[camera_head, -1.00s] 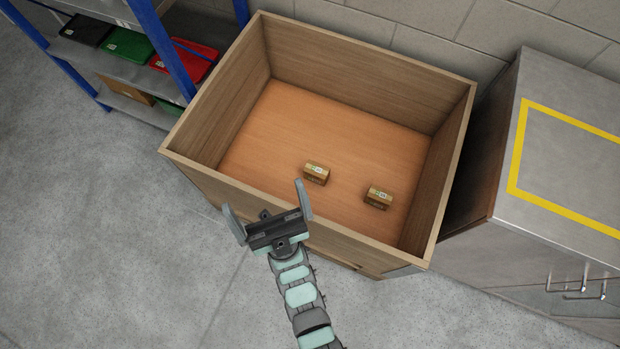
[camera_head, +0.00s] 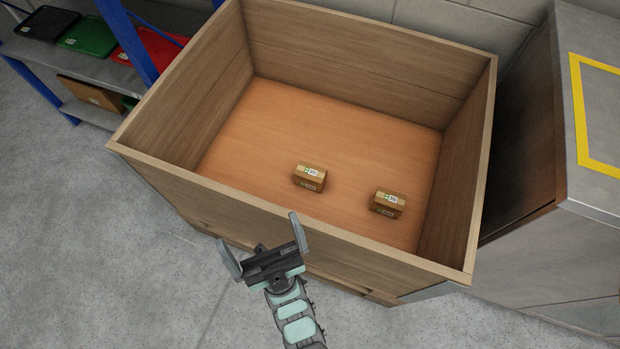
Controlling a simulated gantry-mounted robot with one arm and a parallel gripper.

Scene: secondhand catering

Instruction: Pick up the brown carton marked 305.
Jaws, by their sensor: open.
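Two small brown cartons lie on the floor of a large open wooden box (camera_head: 140,161). The left carton (camera_head: 310,177) is near the middle, and the right carton (camera_head: 387,203) is closer to the right wall. Each has a pale label with a green patch and dark print. The print is too small for me to tell which carton is marked 305. My gripper (camera_head: 258,247) is open and empty. It appears in front of the box's near wall, to the lower left of both cartons and apart from them.
The box's walls rise high around the cartons. A blue-framed shelf (camera_head: 128,42) with black, green and red trays stands at the upper left. A grey cabinet with a yellow outline (camera_head: 580,110) stands at the right. The box floor around the cartons is clear.

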